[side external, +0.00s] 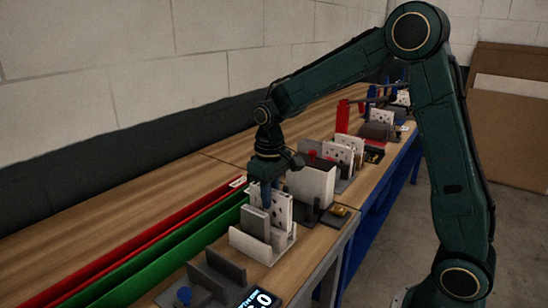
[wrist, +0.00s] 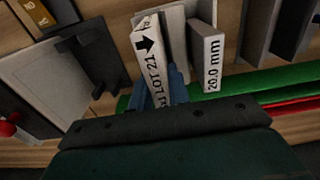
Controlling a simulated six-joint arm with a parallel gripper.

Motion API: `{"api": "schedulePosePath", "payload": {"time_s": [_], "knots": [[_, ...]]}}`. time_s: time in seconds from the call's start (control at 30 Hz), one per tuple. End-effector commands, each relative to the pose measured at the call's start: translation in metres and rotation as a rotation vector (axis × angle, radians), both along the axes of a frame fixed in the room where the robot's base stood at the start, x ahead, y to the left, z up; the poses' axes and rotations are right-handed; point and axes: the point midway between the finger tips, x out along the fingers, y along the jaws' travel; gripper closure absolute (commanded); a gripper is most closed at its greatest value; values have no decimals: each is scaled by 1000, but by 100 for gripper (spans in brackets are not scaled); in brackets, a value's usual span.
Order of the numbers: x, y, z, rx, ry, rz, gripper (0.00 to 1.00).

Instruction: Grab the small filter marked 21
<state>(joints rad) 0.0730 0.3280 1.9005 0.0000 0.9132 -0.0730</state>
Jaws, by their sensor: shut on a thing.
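A thin white filter (wrist: 147,52) with a black arrow and the lettering "LOT 21" on its edge shows in the wrist view. My gripper (wrist: 163,88) has its blue fingers shut on this filter. A second filter, marked "20.0 mm" (wrist: 212,62), stands just to its right. In the side view my gripper (side external: 266,190) points down at the top of the plates in a light slotted holder (side external: 262,249). A white plate with dark holes (side external: 281,208) and a grey plate (side external: 256,222) stand in it. The held filter's lower end is hidden.
A tall white box (side external: 311,184) stands close behind the holder. A dark grey slotted stand (side external: 213,279) is in front. Green (side external: 150,262) and red (side external: 135,240) rails run along the left. Bare wooden bench (side external: 90,215) lies beyond the rails.

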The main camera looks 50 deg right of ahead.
Motion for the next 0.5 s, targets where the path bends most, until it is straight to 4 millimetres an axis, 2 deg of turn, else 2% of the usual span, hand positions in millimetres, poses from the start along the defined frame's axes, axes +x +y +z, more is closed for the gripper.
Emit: {"api": "schedulePosePath", "payload": {"time_s": [0.5], "knots": [[1, 0, 106, 0, -6, 0, 100]]}}
